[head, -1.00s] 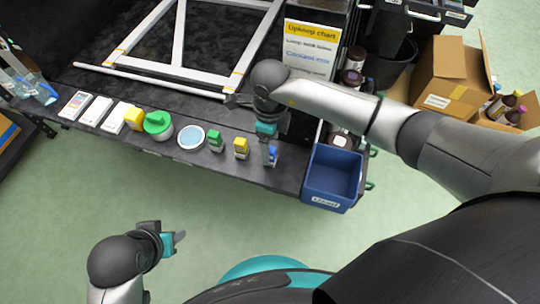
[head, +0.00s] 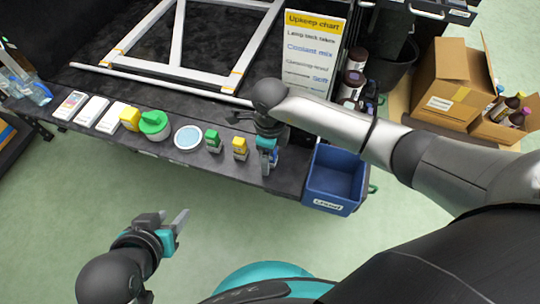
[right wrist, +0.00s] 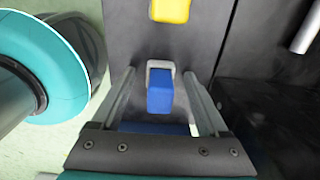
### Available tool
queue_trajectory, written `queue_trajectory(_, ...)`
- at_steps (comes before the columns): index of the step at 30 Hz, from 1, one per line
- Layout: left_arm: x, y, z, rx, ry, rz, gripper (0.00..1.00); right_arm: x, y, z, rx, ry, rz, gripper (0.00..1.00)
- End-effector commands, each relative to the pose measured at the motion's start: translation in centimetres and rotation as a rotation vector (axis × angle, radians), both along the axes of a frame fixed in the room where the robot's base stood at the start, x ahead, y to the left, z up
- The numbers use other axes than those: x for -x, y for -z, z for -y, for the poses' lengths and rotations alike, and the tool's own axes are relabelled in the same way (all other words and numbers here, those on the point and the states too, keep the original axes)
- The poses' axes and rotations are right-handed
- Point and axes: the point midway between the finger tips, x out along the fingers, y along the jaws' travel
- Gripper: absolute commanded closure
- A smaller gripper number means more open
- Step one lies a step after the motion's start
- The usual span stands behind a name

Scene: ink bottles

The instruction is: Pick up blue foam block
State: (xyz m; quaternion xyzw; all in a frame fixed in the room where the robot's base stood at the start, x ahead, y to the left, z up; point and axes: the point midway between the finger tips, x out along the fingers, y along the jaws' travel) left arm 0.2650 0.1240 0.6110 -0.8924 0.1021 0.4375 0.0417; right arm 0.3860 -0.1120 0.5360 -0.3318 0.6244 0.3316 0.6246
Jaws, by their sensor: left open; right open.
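The blue foam block (right wrist: 160,97) stands near the right end of the dark bench, with a pale grey part showing behind it. It lies between the two fingers of my right gripper (right wrist: 160,75), with a gap on each side. In the head view the block (head: 274,158) is mostly hidden by my right gripper (head: 268,163), which points down over it. The right gripper is open. My left gripper (head: 182,222) is open and empty over the floor in front of the bench.
A blue bin (head: 335,180) hangs close on the right. An upkeep chart (head: 312,55) stands behind. The floor in front is clear.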

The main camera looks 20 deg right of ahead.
Motion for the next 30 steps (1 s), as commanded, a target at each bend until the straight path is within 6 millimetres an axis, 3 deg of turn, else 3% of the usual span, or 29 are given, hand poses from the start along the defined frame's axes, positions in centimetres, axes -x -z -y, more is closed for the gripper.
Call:
queue_trajectory(5, 0.02, 0.00, 0.01, 0.000, 0.000, -0.001, 0.55, 0.00, -0.02, -0.01, 0.000, 0.000, 0.000, 0.24)
queue_trajectory(25, 0.05, 0.02, 0.00, -0.001, 0.001, -0.002, 0.55, -0.01, -0.03, -0.01, 0.000, 0.000, 0.000, 0.99)
queue_trajectory(30, 0.05, 0.02, 0.00, -0.001, 0.001, -0.002, 0.55, -0.01, -0.04, -0.02, 0.000, 0.000, 0.000, 1.00)
